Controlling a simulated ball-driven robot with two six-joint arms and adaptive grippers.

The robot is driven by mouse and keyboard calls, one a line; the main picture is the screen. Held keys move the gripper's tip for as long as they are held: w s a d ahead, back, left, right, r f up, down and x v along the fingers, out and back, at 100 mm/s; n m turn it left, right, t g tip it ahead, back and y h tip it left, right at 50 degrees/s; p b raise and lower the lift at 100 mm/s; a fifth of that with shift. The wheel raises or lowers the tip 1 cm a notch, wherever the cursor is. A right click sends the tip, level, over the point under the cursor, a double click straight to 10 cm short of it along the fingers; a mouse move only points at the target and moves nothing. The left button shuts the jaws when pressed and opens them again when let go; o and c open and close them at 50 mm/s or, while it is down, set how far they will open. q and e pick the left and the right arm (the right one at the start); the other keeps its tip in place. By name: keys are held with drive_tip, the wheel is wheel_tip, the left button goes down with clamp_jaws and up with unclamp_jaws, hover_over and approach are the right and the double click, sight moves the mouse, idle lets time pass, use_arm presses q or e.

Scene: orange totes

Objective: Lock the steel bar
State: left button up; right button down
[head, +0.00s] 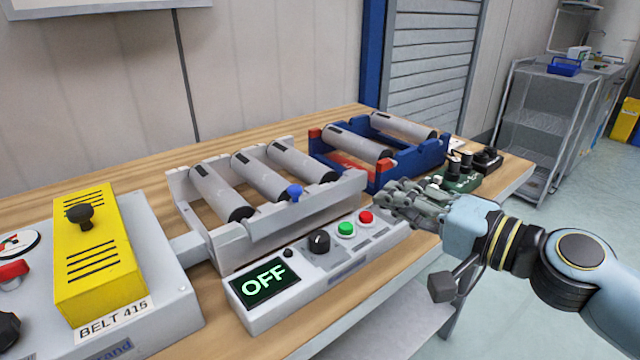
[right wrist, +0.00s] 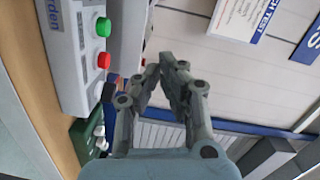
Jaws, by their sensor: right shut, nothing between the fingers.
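A grey frame (head: 184,211) with several rollers stands on the wooden bench. A long grey bar (head: 325,207), which looks like the steel bar, runs along its front side. A blue knob (head: 295,192) stands up near the bar's middle. I cannot tell whether the bar is locked. My right gripper (head: 393,197) is shut and empty, to the right of the bar's right end and apart from the knob. My left gripper is not in view.
A control box (head: 310,272) reading OFF, with green (head: 346,229) and red (head: 366,216) buttons, lies in front of the frame. A yellow-covered machine (head: 95,255) stands at left. A blue roller cradle (head: 430,150) and small dark devices (head: 487,160) stand behind my gripper.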

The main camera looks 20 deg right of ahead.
sight(312, 194)
drive_tip(key=shift+w+d+r+m, duration=0.15)
drive_tip(key=shift+w+d+m, duration=0.15)
drive_tip(key=shift+m, duration=0.1)
drive_tip(key=p+x, duration=0.1)
drive_tip(key=x, duration=0.2)
drive_tip(key=p+x, duration=0.1)
drive_tip(key=x, duration=0.2)
drive_tip(key=p+x, duration=0.1)
drive_tip(key=x, duration=0.2)
drive_tip(key=shift+w+r, duration=0.2)
drive_tip(key=shift+w, duration=0.25)
drive_tip(key=a, duration=0.2)
drive_tip(key=a+f, duration=0.1)
drive_tip(key=shift+s+a+p, duration=0.15)
drive_tip(key=shift+s+p, duration=0.1)
drive_tip(key=shift+p, duration=0.15)
drive_tip(key=shift+s+a+f, duration=0.1)
drive_tip(key=shift+a, duration=0.25)
drive_tip(key=shift+a, duration=0.1)
